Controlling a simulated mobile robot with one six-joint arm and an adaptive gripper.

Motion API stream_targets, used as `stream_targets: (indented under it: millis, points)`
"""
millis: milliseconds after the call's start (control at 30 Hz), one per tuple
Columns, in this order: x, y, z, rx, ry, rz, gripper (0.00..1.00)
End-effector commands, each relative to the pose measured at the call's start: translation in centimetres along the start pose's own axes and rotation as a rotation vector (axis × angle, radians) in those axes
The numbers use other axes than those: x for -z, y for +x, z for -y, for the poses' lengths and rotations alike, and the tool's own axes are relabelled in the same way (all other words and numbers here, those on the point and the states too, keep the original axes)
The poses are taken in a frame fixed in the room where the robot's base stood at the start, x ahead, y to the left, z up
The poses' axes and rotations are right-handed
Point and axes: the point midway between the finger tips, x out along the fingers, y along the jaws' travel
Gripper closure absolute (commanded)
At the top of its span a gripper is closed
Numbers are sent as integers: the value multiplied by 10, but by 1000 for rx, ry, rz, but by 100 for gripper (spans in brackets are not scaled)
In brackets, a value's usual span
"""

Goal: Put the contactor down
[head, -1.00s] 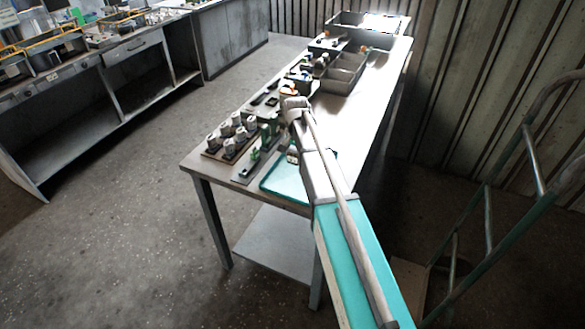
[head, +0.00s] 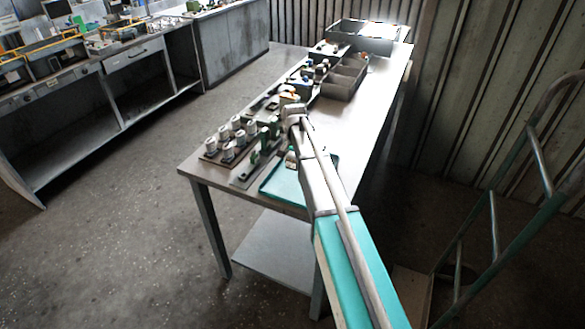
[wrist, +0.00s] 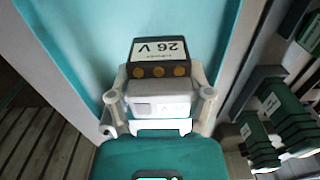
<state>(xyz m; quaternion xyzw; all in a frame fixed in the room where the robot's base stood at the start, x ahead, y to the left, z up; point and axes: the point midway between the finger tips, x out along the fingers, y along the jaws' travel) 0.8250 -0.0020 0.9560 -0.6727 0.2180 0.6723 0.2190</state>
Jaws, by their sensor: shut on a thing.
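The contactor (wrist: 160,62) shows in the wrist view as a block with a dark top part, a white "26 V" label, yellow-brown round terminals and a pale lower body. My gripper (wrist: 158,100) is shut on it, with one pale finger on each side. Behind the contactor is the teal floor of a tray (wrist: 85,30). I cannot tell whether the contactor touches it. In the head view the teal tray (head: 284,187) lies at the near end of the table, partly covered by my arm. A small pale shape there, beside my arm, is too small to make out.
Green blocks (wrist: 290,125) stand close to the right of the tray. In the head view, several pale cylindrical parts (head: 228,152) stand on a board left of it. Grey bins (head: 345,75) are farther back on the table (head: 345,130). A hand truck (head: 492,240) stands right.

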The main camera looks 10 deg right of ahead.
Motion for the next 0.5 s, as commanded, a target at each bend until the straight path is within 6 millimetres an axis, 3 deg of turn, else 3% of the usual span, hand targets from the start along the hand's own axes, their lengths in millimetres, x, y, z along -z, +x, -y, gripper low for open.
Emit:
stream_targets:
  millis: [300,500]
  points:
    - [4,29,2,0,1,0,76]
    - [4,36,2,0,1,0,76]
